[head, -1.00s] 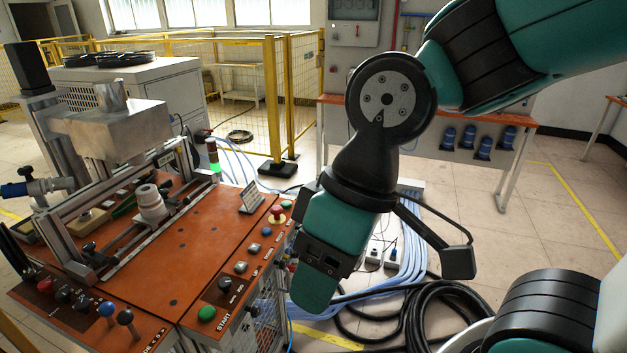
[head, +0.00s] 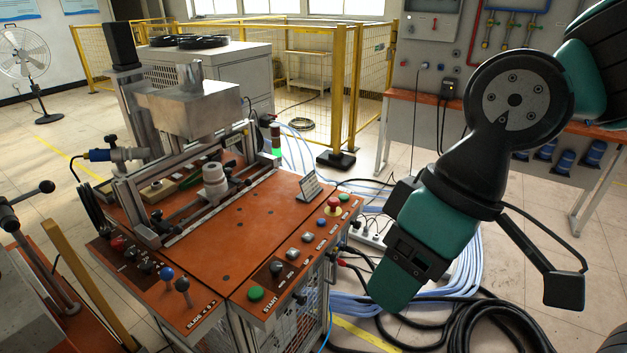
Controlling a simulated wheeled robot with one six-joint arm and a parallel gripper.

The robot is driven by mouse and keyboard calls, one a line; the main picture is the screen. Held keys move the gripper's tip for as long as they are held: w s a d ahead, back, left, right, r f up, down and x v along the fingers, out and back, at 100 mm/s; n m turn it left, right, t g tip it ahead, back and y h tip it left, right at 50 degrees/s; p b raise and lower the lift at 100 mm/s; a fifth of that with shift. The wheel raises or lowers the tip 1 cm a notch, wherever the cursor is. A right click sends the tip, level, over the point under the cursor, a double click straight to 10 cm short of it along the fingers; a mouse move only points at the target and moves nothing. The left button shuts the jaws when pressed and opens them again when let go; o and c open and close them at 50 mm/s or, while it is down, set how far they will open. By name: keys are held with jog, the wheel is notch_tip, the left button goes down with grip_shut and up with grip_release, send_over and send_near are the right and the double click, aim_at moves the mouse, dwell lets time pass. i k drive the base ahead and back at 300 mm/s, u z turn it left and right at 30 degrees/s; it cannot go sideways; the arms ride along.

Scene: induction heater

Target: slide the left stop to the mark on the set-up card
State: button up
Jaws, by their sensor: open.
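The machine's long metal rail (head: 225,203) runs diagonally across the orange bench top. A dark block with a knob, seemingly the left stop (head: 158,226), sits at the rail's near left end. The small set-up card (head: 310,188) stands tilted at the bench's right back; its marking is too small to read. A pale stepped cylinder (head: 213,180) stands beside the rail's middle. My gripper (head: 398,268) hangs right of the bench, apart from the stop and card. It is open, with no held object visible; its fingers are hard to make out.
A metal box head (head: 190,108) overhangs the rail. Blue and black levers (head: 167,274) and a row of buttons (head: 256,293) line the bench's front and right edges. Cables (head: 460,270) lie on the floor at right. A yellow fence (head: 345,100) stands behind.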

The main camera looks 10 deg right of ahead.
aim_at(163, 226)
jog(key=z, duration=0.05)
jog(key=k, duration=1.15)
jog(key=u, duration=1)
jog(key=i, duration=1.65)
jog(key=z, duration=0.55)
